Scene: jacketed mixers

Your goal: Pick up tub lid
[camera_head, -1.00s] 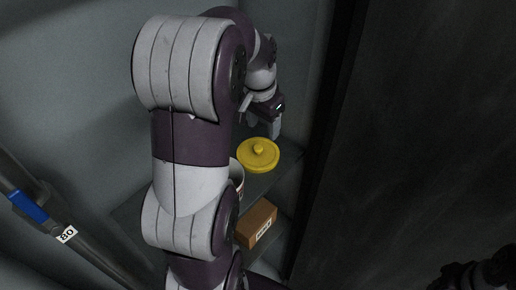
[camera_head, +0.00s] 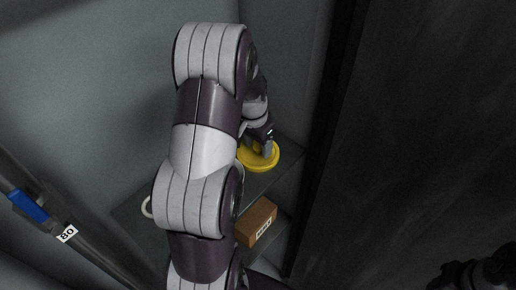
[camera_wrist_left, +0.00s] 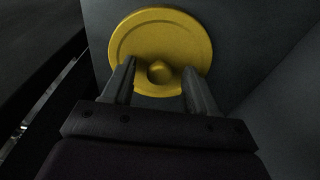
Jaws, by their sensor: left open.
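The yellow tub lid (camera_head: 262,164) lies on a grey shelf, partly covered by my left gripper in the head view. In the left wrist view the lid (camera_wrist_left: 160,32) is a round disc with a raised rim and a small central knob (camera_wrist_left: 160,72). My left gripper (camera_wrist_left: 158,80) is open, with one finger on each side of the knob. Its fingers (camera_head: 267,148) show over the lid in the head view. I cannot tell whether they touch the lid. In the head view a dark part of my right arm shows at the lower right, but no right fingertips.
A brown box (camera_head: 257,222) with a white label stands below the lid on the shelf (camera_head: 285,165). A white handle (camera_head: 146,207) peeks out left of my arm. A pipe with a blue band (camera_head: 28,206) and an "80" tag runs at the left. A dark panel (camera_head: 420,130) fills the right.

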